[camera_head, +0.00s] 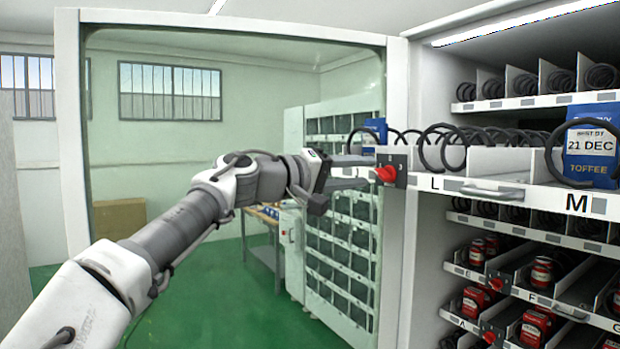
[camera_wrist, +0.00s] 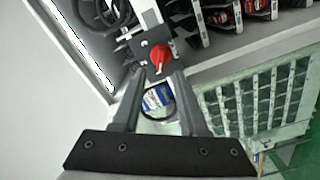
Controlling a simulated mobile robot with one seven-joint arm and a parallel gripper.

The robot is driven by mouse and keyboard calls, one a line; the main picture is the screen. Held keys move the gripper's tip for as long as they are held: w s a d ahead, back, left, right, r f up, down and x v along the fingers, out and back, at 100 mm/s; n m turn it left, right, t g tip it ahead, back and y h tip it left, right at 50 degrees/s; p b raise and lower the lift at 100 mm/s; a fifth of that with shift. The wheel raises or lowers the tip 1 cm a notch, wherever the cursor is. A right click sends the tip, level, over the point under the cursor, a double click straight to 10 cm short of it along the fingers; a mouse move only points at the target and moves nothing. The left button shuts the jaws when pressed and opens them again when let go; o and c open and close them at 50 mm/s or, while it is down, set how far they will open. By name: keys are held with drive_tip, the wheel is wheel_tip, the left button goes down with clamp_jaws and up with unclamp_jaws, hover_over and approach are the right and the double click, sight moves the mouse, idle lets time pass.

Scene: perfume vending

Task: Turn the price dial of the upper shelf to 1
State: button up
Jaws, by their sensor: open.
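The red price dial (camera_head: 386,174) sits on a dark square plate (camera_head: 400,161) at the left front end of the upper shelf (camera_head: 480,189). The plate has small white marks; which one the knob points to is hard to tell. In the wrist view the dial (camera_wrist: 161,57) is just beyond the fingertips. My gripper (camera_head: 374,160) reaches in from the left, close to the plate. In the wrist view my gripper (camera_wrist: 158,76) is open, with a finger on each side below the dial. Contact with the dial cannot be told.
The shelf is pulled out and carries black spirals, a handle (camera_head: 492,191) and a blue toffee pack (camera_head: 590,150). Another blue pack (camera_head: 376,127) is behind the dial. A glass door (camera_head: 240,120) stands open at left. Lower shelves hold red cans (camera_head: 541,271) and another red dial (camera_head: 497,283).

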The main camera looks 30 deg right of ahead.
drive_tip(key=s+a+b, duration=0.1)
drive_tip(key=a, duration=1.4)
drive_tip(key=shift+d, duration=0.1)
